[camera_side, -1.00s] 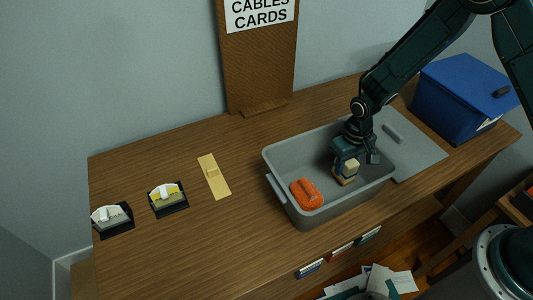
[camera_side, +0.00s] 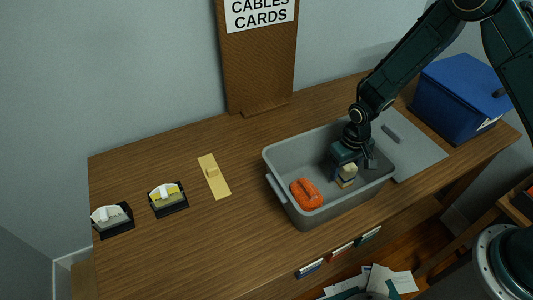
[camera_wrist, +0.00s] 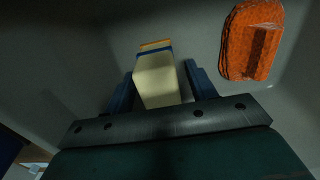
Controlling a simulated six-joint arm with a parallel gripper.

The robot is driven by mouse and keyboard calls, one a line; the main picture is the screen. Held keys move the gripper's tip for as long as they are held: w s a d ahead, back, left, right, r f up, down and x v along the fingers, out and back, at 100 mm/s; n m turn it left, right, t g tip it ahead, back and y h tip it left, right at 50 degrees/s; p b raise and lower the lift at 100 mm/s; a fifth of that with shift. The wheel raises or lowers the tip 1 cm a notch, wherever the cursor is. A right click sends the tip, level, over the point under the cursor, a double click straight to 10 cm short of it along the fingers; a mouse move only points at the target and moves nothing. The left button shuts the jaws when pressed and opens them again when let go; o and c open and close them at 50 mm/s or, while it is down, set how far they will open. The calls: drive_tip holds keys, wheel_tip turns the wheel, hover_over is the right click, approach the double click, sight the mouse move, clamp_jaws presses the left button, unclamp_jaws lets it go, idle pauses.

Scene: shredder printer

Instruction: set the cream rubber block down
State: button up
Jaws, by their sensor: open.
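The cream rubber block (camera_side: 346,172) is inside the grey bin (camera_side: 283,201), near its right end. My gripper (camera_side: 347,165) reaches down into the bin over the block. In the wrist view its two blue fingers (camera_wrist: 160,88) stand on either side of the block, with a visible gap at the right finger. The jaws are open. The block appears to sit on the bin floor, though its underside is hidden.
An orange object (camera_side: 306,194) lies in the bin's left part, and also shows in the wrist view (camera_wrist: 252,40). A grey mat (camera_side: 420,152) and a blue box (camera_side: 455,95) are to the right. A tan strip (camera_side: 214,177) and two black trays lie left on open table.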

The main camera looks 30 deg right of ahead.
drive_tip(key=shift+r, duration=0.15)
wheel_tip(320, 180, up, 12)
idle(0.8)
drive_tip(key=shift+r, duration=0.1)
idle(0.4)
drive_tip(key=s+d+r+t, duration=0.15)
drive_tip(key=s+r, duration=0.25)
drive_tip(key=r, duration=0.4)
drive_tip(key=s+d+r+t, duration=0.15)
drive_tip(key=s+r, duration=0.25)
drive_tip(key=r, duration=0.5)
drive_tip(key=s+d+r+t, duration=0.1)
drive_tip(key=s+r, duration=0.2)
drive_tip(key=s, duration=0.4)
drive_tip(key=s+d+r+t, duration=0.1)
drive_tip(key=s+r, duration=0.3)
drive_tip(key=s, duration=0.4)
drive_tip(key=shift+d+t, duration=0.3)
drive_tip(key=shift+d, duration=0.45)
